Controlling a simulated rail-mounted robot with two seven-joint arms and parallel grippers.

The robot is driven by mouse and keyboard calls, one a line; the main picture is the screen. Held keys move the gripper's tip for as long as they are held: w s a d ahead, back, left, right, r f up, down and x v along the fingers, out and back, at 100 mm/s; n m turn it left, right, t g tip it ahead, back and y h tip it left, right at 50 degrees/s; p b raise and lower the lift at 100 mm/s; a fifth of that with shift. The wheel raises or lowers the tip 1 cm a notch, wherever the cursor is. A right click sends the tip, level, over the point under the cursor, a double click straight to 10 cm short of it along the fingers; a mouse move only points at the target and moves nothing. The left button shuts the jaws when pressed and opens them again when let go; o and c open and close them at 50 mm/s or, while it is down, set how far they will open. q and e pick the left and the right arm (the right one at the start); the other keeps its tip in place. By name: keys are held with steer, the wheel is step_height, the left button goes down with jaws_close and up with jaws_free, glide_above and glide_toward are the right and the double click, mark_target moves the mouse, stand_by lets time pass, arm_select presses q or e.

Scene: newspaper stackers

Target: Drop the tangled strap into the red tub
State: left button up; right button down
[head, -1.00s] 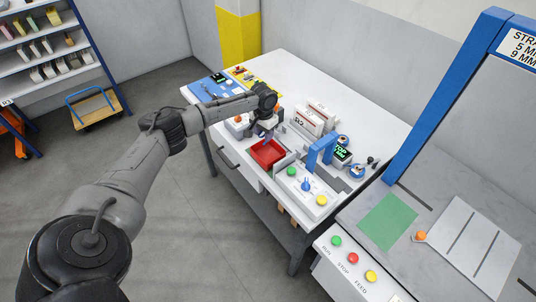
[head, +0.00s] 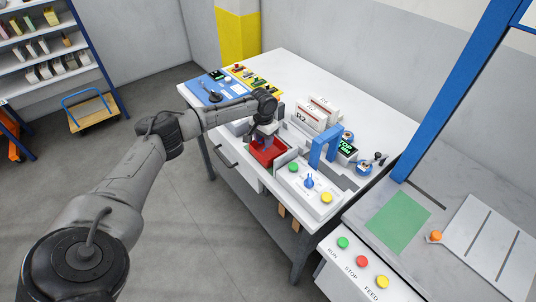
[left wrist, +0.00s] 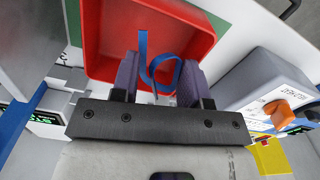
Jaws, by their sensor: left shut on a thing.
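The red tub (head: 270,155) sits at the near side of the white workbench. In the left wrist view the tub (left wrist: 95,38) lies open beyond my fingertips, and its inside looks empty. The tangled strap (left wrist: 143,62) is a thin blue looped band between the fingers of my left gripper (left wrist: 160,78). One end of the strap sticks up past the fingertips against the tub's inside. In the head view my left gripper (head: 264,138) is over the tub, pointing down. The strap cannot be made out there. My right gripper is out of view.
A button panel (head: 308,184) and a blue arch (head: 321,150) stand right of the tub. White boxes (head: 308,118) stand behind. A grey box with an orange knob (left wrist: 265,90) is close beside my gripper in the left wrist view.

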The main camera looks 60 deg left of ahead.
arm_select(q)
steer(key=o, duration=1)
steer(key=shift+c, duration=0.2)
steer(key=shift+r, duration=0.1)
step_height(320, 180, up, 14)
steer(key=p, duration=0.2)
steer(key=shift+p, duration=0.3)
